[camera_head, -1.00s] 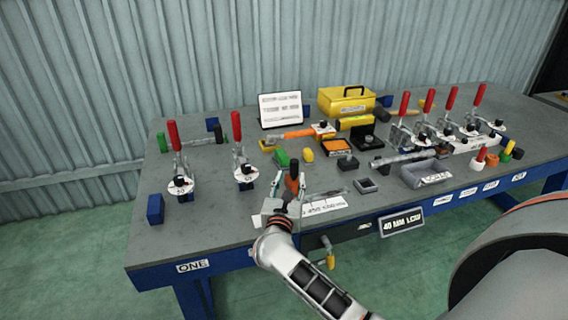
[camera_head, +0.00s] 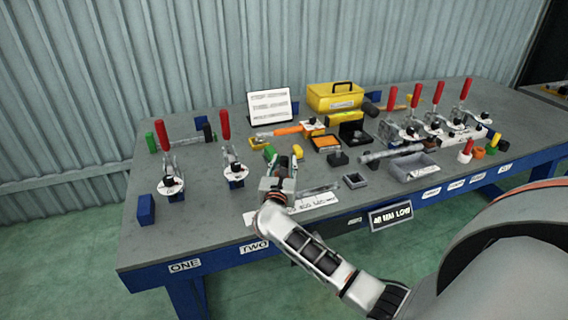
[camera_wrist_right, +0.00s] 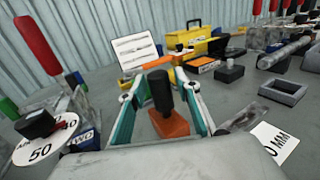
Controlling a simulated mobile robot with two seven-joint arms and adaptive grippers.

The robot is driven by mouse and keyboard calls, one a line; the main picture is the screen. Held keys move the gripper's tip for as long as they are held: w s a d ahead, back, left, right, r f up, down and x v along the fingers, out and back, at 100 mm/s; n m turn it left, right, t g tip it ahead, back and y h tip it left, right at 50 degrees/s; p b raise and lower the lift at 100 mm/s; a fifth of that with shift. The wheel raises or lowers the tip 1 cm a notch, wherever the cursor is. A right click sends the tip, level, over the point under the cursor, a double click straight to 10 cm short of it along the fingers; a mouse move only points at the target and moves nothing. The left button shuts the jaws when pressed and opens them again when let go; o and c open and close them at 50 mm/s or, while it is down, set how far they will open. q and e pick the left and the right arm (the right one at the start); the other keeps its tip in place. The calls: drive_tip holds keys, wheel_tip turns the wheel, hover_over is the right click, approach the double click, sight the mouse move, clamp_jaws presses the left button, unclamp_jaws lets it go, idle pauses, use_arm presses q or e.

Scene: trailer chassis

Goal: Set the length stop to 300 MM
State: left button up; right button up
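The length stop shows as an orange block with a black upright knob (camera_wrist_right: 164,98) in the right wrist view, standing between the fingers of my right gripper (camera_wrist_right: 163,82). The fingers are apart, with visible gaps on both sides of the knob. In the head view my right gripper (camera_head: 279,176) is low over the table's front part and hides most of the stop. A white scale label (camera_head: 316,201) lies just right of the gripper; it also shows partly in the wrist view (camera_wrist_right: 275,141), reading "0 MM". The stop's setting cannot be read. My left gripper is not in view.
Red-handled toggle clamps stand left (camera_head: 225,126) and right (camera_head: 438,95) on the table (camera_head: 200,222). The nearest clamp's dial (camera_wrist_right: 42,150) is close left in the wrist view. A small grey tray (camera_head: 355,181) and a larger bin (camera_head: 412,168) stand right. A sign (camera_head: 269,106) stands behind.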

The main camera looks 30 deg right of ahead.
clamp_jaws()
drive_tip(key=a, duration=0.2)
drive_tip(key=w+a+b, duration=0.1)
drive_tip(key=a, duration=0.1)
drive_tip(key=a+b, duration=0.1)
drive_tip(key=a, duration=0.1)
drive_tip(key=shift+w+a+f, duration=0.15)
drive_tip(key=shift+w, duration=0.1)
drive_tip(key=shift+a, duration=0.3)
drive_tip(key=shift+r, duration=0.2)
drive_tip(key=shift+o, duration=1.8)
unclamp_jaws()
drive_tip(key=v, duration=1.2)
drive_tip(key=shift+d, duration=0.1)
